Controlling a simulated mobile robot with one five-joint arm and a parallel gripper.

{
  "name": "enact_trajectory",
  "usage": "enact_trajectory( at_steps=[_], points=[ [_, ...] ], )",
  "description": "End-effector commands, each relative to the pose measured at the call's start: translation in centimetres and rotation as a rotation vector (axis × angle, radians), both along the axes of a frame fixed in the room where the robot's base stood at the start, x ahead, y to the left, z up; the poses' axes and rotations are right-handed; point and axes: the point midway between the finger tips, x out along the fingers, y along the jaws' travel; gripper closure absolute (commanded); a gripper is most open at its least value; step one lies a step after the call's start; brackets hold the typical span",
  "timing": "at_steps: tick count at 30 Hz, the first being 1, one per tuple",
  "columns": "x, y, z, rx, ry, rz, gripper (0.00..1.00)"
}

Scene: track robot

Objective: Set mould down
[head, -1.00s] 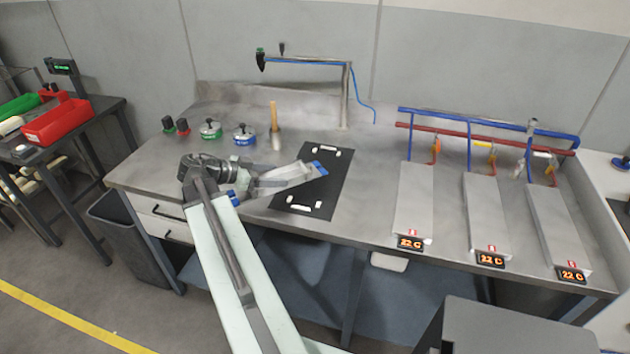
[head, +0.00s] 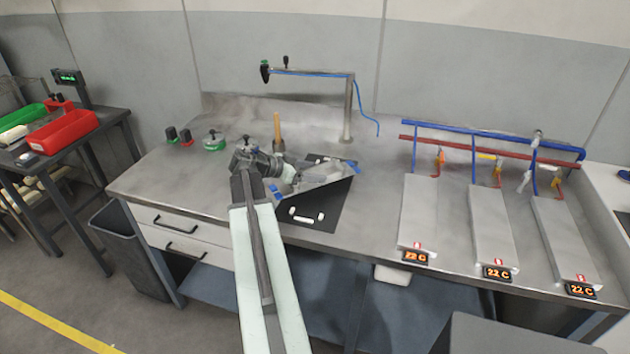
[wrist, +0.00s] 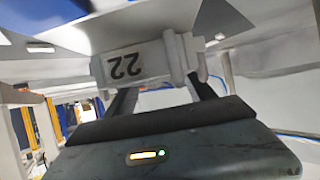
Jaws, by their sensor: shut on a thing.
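The mould (head: 322,174) is a grey piece with blue ends. White corner pieces (head: 303,219) show at the mat's near end. I cannot tell whether the mould touches the mat.
A post with a blue hose (head: 348,108) stands behind the mat. A wooden-handled tool (head: 277,130) and a green-based pot (head: 214,142) stand behind my arm. Three grey plates (head: 418,212) with "22 C" displays lie to the right. Bare bench lies between them and the mat.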

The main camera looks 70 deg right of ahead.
Motion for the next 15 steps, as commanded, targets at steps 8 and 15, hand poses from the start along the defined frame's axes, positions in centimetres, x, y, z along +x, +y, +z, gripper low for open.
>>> enact_trajectory(
  at_steps=[8,15],
  points=[
    [-0.3,-0.7,0.0,-0.001,0.002,0.0,1.0],
    [-0.6,-1.2,-2.5,-0.001,0.002,0.001,1.0]
  ],
)
